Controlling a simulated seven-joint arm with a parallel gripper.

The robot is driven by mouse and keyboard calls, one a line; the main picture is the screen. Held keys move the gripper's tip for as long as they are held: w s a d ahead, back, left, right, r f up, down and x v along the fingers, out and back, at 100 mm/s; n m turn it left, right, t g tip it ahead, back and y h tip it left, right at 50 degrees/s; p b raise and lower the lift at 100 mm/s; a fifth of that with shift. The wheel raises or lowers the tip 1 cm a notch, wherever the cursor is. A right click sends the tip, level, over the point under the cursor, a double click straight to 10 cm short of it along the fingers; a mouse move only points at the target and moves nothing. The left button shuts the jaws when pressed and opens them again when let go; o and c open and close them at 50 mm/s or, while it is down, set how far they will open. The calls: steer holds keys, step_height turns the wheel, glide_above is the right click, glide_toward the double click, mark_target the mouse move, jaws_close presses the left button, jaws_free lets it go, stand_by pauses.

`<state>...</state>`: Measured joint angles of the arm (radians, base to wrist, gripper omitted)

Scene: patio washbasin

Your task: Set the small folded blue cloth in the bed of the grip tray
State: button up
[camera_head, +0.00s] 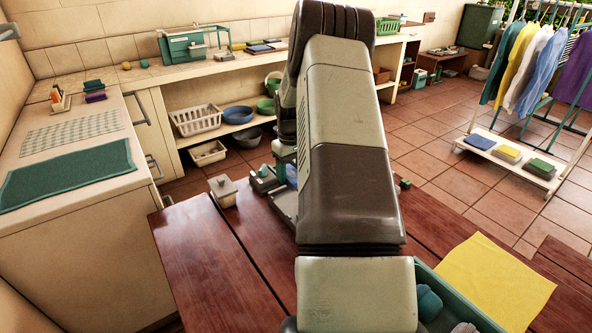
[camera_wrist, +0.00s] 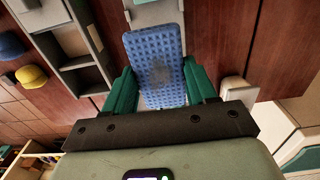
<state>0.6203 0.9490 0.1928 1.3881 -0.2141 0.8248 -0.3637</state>
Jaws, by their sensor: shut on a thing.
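My gripper (camera_wrist: 160,82), with green fingers, is shut on the small folded blue cloth (camera_wrist: 155,48) in the wrist view. The cloth has a waffle texture and a greyish patch, and sits between both fingers. A pale grey tray (camera_wrist: 152,14), apparently the grip tray, shows just past the cloth's far end; the cloth and gripper hide most of its bed. I cannot tell whether cloth and tray touch. In the head view my arm hides most of this, leaving a bit of blue cloth (camera_head: 291,175) and a grey tray edge (camera_head: 284,207).
A grey compartment holder (camera_wrist: 74,50) stands left in the wrist view. A small lidded white box (camera_head: 223,190) stands on the wooden table (camera_head: 210,245). A green bin (camera_head: 470,312) and a flat yellow cloth (camera_head: 494,282) lie at front right. The table's left front is clear.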

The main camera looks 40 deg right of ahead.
mark_target(292, 203)
steer(key=shift+f, duration=4.55)
steer(key=o, duration=1.1)
